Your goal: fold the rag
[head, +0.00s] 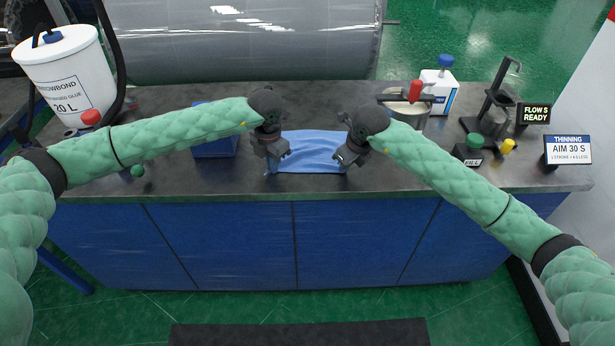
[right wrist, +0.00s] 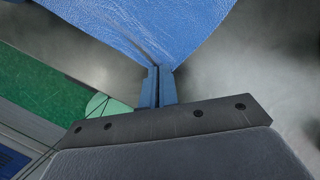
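The blue rag (head: 312,152) lies on the dark worktop in the middle of the head view, between my two grippers. In the right wrist view the rag (right wrist: 150,28) narrows to a creased corner at my right gripper (right wrist: 157,80), whose fingers are shut on it. In the head view my right gripper (head: 345,160) is at the rag's right near corner. My left gripper (head: 276,157) is at the rag's left side, near its front corner. Its fingertips are too small and hidden to tell whether they hold the cloth.
A blue box (head: 214,148) sits left of the rag, partly behind my left arm. A white glue bucket (head: 66,72) stands at the left. A pot (head: 408,108), a white bottle (head: 440,88), a black stand (head: 494,110) and signs (head: 567,150) are at the right. A large roller (head: 240,45) is behind.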

